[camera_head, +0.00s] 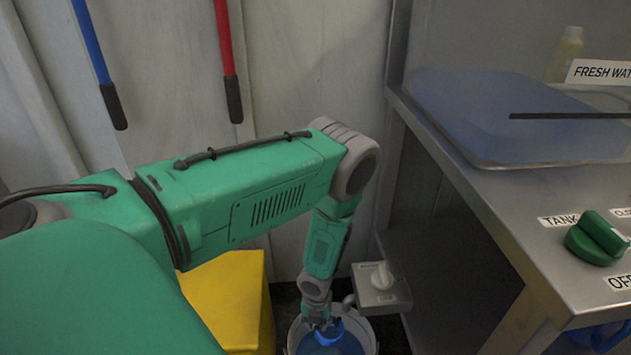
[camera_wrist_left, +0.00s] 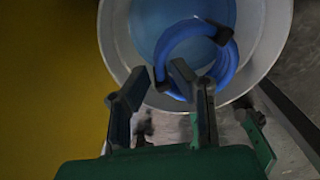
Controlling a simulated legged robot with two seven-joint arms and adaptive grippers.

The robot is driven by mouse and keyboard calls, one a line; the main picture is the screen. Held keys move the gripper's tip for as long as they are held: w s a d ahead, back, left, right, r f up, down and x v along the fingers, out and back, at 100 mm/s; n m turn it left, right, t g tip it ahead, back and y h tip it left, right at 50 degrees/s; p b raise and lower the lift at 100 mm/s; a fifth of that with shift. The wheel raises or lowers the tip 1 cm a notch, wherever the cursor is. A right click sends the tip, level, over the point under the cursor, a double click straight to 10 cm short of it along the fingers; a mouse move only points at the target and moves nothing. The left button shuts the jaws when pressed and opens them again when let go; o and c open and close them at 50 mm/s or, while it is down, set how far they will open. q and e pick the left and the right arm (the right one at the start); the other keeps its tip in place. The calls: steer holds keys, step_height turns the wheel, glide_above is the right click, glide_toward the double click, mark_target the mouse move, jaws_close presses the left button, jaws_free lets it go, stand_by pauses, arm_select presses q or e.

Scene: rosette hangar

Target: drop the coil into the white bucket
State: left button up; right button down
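The blue coil (camera_wrist_left: 231,65), a ring with dark bands, shows within the rim of the white bucket (camera_wrist_left: 272,40) in the left wrist view. In the head view the coil (camera_head: 328,333) is partly hidden by my gripper at the bucket (camera_head: 364,330). My left gripper (camera_wrist_left: 160,80) points down over the bucket's near side, its two fingers apart. A dark band of the coil shows between the fingertips, with no clear grip on it. I cannot tell whether the coil touches the bucket's bottom. My right gripper is not in view.
A yellow container (camera_head: 235,300) stands left of the bucket. A metal bench (camera_head: 520,225) with a blue tray (camera_head: 500,120) and green valve handle (camera_head: 597,240) fills the right side. Red and blue handles hang behind.

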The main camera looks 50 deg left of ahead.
arm_select(q)
steer(key=shift+s+a+f, duration=0.1)
steer(key=shift+a+f, duration=0.05)
steer(key=shift+a, duration=0.2)
step_height(320, 180, up, 12)
stand_by(0.5)
steer(key=shift+d, duration=0.3)
